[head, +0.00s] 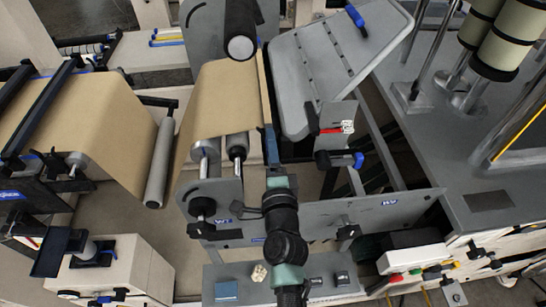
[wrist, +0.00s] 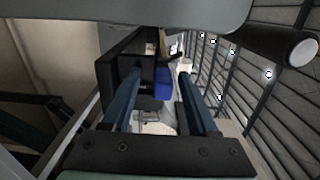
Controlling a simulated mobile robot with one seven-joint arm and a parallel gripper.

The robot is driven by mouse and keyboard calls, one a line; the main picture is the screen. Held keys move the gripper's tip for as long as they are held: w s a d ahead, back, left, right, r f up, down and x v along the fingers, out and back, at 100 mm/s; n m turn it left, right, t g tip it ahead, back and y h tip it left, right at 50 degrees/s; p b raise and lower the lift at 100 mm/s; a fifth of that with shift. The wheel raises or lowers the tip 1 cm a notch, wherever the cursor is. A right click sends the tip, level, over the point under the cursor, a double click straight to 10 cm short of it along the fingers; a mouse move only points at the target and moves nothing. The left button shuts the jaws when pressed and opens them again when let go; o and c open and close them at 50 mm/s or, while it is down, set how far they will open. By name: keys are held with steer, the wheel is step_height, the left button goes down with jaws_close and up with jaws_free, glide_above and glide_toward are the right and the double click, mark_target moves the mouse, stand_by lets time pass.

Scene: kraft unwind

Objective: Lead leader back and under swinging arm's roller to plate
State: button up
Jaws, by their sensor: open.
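The brown kraft web (head: 110,120) runs from the left toward a grey roller (head: 160,165). A brown kraft sheet (head: 225,90) hangs over two small rollers (head: 220,148) in the middle; I cannot tell where its leading end lies. A dark roller (head: 240,45) with a pale end face stands above it. A tilted grey plate (head: 325,70) is to the right. My gripper (head: 270,142) is beside the plate's lower left edge, right of the sheet.
A grey side frame (head: 380,207) with black knobs runs below the plate. A red-handled part (head: 330,131) and a blue-ended knob (head: 350,160) sit close right of my gripper. Large pale rolls (head: 505,40) stand at upper right. In the wrist view a dark roller (wrist: 285,45) is at upper right.

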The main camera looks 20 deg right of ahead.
steer(key=p+v, duration=0.2)
steer(key=v, duration=1.1)
steer(key=shift+p, duration=0.3)
steer(key=shift+w+r, duration=0.1)
steer(key=w+a+r+n+t+y, duration=0.2)
steer(key=w+a+r+n, duration=0.15)
steer(key=r, duration=0.65)
steer(key=w+a+r+n+t+y, duration=0.2)
steer(key=a+r+n, duration=0.15)
steer(key=r, duration=0.65)
steer(key=w+a+r+n+t+y, duration=0.1)
steer(key=w+a+r+n+t, duration=0.3)
steer(key=r, duration=0.6)
steer(key=s+a+r+n+t, duration=0.1)
steer(key=s+r+n, duration=0.4)
steer(key=r, duration=0.7)
steer(key=s+a+r+n+t, duration=0.1)
steer(key=s+r+n, duration=0.4)
steer(key=r, duration=0.8)
steer(key=s, duration=0.2)
steer(key=shift+s, duration=0.35)
steer(key=shift+a, duration=0.1)
